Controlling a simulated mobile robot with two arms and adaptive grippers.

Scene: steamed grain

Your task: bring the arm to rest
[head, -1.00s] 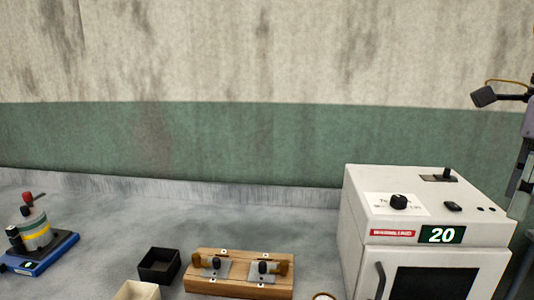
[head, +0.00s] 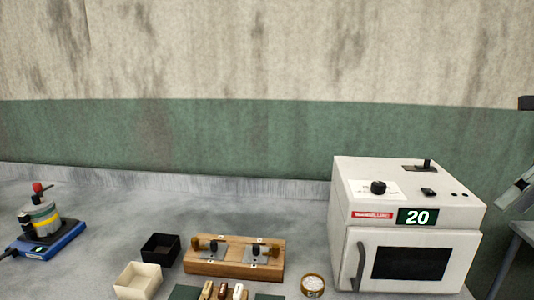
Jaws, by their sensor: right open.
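My left gripper is not in view.
The white box (head: 460,222) with a display reading 20 stands at the right. A blue-based device (head: 52,244) stands far left.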

